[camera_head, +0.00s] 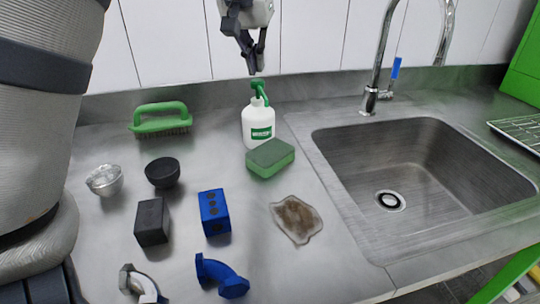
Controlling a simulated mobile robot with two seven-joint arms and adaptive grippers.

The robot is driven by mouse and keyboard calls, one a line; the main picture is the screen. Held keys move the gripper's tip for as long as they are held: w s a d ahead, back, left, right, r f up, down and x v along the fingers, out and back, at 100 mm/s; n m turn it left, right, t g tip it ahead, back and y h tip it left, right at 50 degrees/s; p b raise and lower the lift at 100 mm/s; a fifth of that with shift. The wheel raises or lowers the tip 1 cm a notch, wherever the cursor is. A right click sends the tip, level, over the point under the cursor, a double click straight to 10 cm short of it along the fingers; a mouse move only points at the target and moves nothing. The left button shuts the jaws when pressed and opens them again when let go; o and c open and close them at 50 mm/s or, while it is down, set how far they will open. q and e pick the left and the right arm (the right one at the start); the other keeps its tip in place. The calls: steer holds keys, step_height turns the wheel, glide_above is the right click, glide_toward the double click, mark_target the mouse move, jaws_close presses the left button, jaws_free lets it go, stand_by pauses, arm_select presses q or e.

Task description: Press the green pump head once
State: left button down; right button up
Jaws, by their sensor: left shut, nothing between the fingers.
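A white bottle (257,124) with a green label stands upright on the steel counter, left of the sink. Its green pump head (260,90) is on top. My left gripper (252,71) is shut and empty, pointing down just above the pump head. Its fingertips are very close to the pump head; I cannot tell whether they touch it. My right gripper is not in view.
A green sponge (270,158) lies right in front of the bottle. A green brush (160,120), bowls, blocks and pipe parts are spread to the left and front. The tiled wall stands close behind.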

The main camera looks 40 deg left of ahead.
mark_target(258, 80)
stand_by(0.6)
arm_select(q)
steer(key=shift+f, duration=1.65)
steer(key=shift+r, duration=1.5)
step_height(258, 80, up, 6)
